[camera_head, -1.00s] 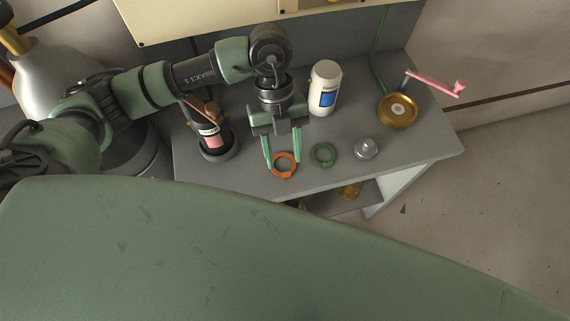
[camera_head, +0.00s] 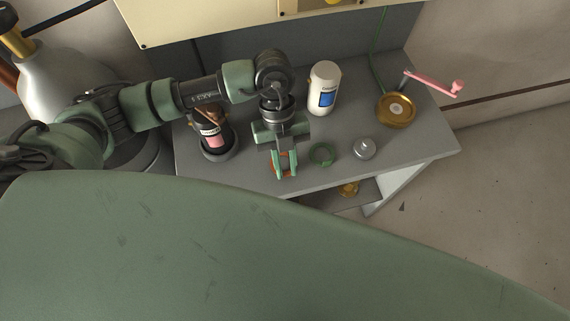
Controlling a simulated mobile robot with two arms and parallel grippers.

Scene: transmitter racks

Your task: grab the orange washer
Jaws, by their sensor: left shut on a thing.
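The orange washer (camera_head: 284,172) is at the front of the grey shelf top, left of a green ring. It is partly hidden by my left gripper (camera_head: 284,173), whose green fingers are shut on it from its two sides. The washer is at or very near the shelf surface; I cannot tell if it is lifted. My right gripper is not in view.
A green ring (camera_head: 321,164) lies just right of the gripper, with a silver knob-like part (camera_head: 364,148) beyond. The shelf top (camera_head: 345,178) ends close in front.

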